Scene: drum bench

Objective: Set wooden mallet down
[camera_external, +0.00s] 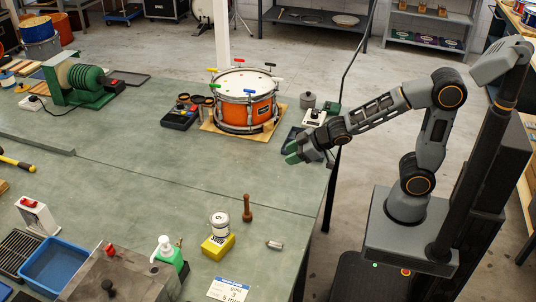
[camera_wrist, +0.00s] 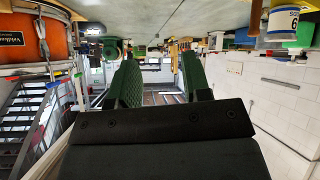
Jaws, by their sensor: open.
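A small brown wooden piece (camera_external: 247,208), which looks like the wooden mallet, stands upright on the green bench top (camera_external: 150,165), right of the white jar. My gripper (camera_external: 293,154) is above the right part of the bench, in front of the orange drum and well apart from the wooden piece. In the wrist view its two green fingers (camera_wrist: 160,80) are spread, with nothing held between them.
An orange drum (camera_external: 246,107) with coloured-handled keys sits on a wooden board (camera_external: 212,124). A white jar (camera_external: 219,224) stands on a yellow block (camera_external: 217,246). A small metal piece (camera_external: 274,244) lies nearby. A green-white bottle (camera_external: 168,253) and blue bin (camera_external: 55,262) are front left. Mid-bench is clear.

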